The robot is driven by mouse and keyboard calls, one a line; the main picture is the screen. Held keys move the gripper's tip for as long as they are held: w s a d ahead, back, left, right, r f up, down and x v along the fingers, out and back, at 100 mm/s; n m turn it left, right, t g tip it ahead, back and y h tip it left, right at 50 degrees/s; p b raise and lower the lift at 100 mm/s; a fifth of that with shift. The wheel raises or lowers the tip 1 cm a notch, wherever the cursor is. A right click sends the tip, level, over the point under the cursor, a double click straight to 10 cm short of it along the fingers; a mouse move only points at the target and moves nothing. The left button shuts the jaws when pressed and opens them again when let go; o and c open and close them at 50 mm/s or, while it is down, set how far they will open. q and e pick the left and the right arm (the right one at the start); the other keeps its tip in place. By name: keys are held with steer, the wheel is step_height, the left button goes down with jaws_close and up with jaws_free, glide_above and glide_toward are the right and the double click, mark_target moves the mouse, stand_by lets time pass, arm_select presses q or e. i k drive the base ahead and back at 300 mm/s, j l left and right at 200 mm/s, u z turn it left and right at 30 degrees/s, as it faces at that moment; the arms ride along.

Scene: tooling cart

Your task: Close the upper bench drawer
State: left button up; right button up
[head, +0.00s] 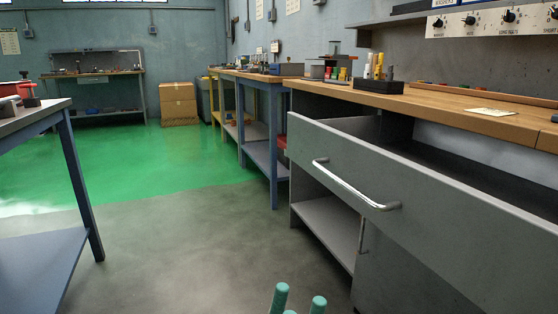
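The upper bench drawer (440,219) is on the right in the head view. It is pulled out from under the wooden bench top, and its dark interior (470,170) shows behind the grey front panel. A curved silver bar handle (352,187) is fixed on the front panel. The drawer's right end runs out of the picture.
The wooden bench top (440,108) holds a dark block (378,86) with upright items. Below the drawer are an open shelf (330,225) and a grey lower front (390,275). A blue table (75,170) stands at left; the floor between is clear.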

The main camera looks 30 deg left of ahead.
mark_target(480, 212)
steer(key=u, duration=0.7)
steer(key=k+z, duration=0.1)
steer(key=k, duration=0.55)
